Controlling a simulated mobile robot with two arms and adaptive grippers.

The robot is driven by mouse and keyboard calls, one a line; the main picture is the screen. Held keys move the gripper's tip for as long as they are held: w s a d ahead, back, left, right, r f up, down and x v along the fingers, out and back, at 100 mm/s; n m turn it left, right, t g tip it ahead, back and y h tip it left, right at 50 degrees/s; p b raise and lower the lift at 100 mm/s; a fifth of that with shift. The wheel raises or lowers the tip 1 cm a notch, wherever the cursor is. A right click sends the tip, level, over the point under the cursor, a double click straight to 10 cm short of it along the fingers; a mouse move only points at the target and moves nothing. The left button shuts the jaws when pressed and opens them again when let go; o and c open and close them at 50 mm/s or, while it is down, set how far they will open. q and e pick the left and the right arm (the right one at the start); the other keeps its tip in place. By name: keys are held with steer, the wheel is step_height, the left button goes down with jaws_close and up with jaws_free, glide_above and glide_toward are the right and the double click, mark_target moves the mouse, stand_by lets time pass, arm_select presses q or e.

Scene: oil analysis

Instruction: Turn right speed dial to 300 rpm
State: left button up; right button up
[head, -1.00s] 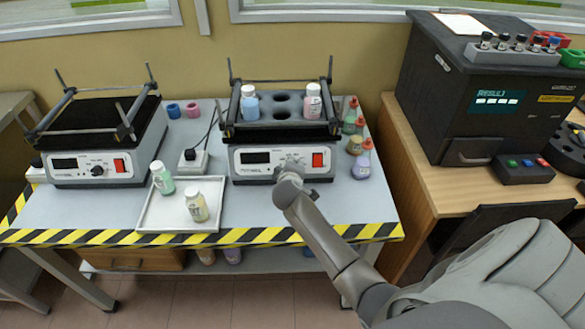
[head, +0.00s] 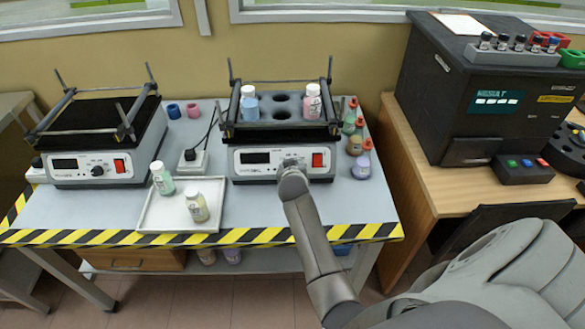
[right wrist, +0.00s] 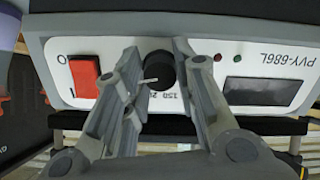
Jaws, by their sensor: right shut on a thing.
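The right shaker (head: 280,163) stands at the back of the table, with a dark display (head: 256,157) and a red switch (head: 318,160) on its front panel. Its black speed dial (right wrist: 160,72) shows in the right wrist view, where the panel appears upside down. My right gripper (right wrist: 160,68) has its two fingers closed on either side of the dial, and a white pointer line shows on the dial. In the head view the gripper (head: 291,172) covers the dial. The dial's scale is mostly hidden by the fingers. My left gripper is in no view.
A blue-labelled bottle (head: 249,103) and a pink bottle (head: 312,102) sit in the right shaker's rack. A white tray (head: 150,218) with two bottles lies in front. Small flasks (head: 361,165) stand close to the shaker's right side. A left shaker (head: 95,165) stands farther left.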

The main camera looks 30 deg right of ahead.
steer(key=shift+m, duration=1.2)
steer(key=shift+f, duration=0.1)
steer(key=shift+s, duration=0.1)
steer(key=o, duration=1)
